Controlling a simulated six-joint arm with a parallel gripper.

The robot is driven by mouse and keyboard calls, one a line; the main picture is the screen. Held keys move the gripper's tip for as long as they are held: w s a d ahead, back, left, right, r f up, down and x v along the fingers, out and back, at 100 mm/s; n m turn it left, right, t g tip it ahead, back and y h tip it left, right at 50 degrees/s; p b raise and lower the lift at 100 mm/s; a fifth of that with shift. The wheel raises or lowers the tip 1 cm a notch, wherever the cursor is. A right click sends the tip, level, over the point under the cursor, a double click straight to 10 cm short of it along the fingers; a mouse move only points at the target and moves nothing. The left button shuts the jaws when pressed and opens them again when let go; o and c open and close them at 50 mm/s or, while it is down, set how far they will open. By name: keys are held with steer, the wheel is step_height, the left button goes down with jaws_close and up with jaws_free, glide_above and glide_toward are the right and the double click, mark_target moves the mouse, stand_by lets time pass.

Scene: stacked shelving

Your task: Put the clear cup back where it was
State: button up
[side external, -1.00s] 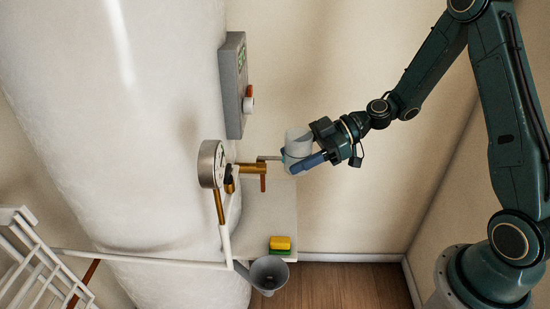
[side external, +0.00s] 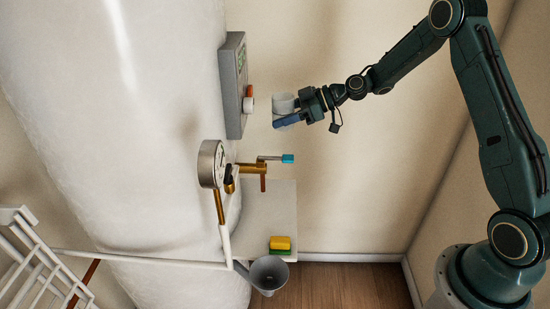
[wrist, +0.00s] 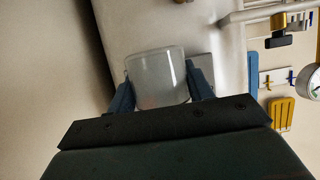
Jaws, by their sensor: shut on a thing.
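The clear cup (side external: 284,103) is held in my gripper (side external: 287,121), up in the air to the right of the grey panel box. In the wrist view the translucent cup (wrist: 157,80) sits between the two blue fingers of my gripper (wrist: 160,92), which press on its sides. The cup looks roughly upright, and I cannot tell whether anything is in it. Below it is the brass tap (side external: 253,169) with a blue-tipped lever (side external: 287,159). Under the tap is a white shelf (side external: 272,205), its upper part bare.
A yellow and green sponge (side external: 280,244) lies at the shelf's front edge, above a grey funnel (side external: 269,274). A round gauge (side external: 211,164) and the grey panel box (side external: 236,85) are on the white tank (side external: 130,120). A white rack (side external: 35,255) stands at lower left.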

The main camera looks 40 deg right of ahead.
steer(key=w+d+m+t, duration=0.1)
steer(key=w+d, duration=0.3)
steer(key=w, duration=0.1)
glide_above(280, 191)
step_height(280, 191, down, 9)
steer(key=shift+h, duration=0.4)
steer(key=shift+a+f, duration=0.15)
steer(key=shift+f, duration=10.5)
steer(key=shift+f, duration=0.1)
steer(key=o, duration=1.1)
steer(key=shift+o, duration=0.2)
steer(key=v, duration=1.2)
